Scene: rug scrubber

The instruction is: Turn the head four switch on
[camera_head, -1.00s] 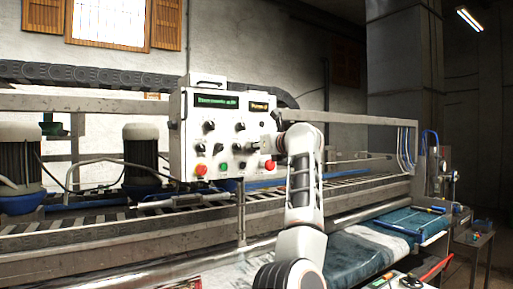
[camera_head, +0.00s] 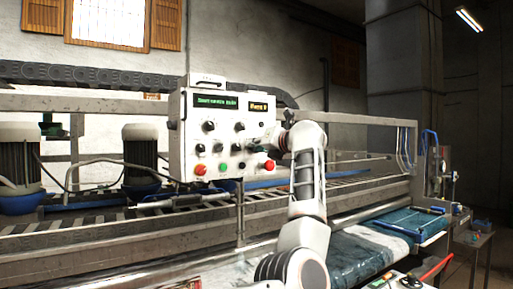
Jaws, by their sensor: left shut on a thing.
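I cannot read the labels, so I cannot tell which switch is head four. A lower-row switch (camera_head: 252,147) shows near the panel's right side. My right gripper is not in view.
A long metal conveyor frame (camera_head: 120,232) runs below and behind the panel. Motors (camera_head: 140,152) with pale tops stand at the left. A blue-covered table section (camera_head: 410,222) and a small side table (camera_head: 472,240) are at the right.

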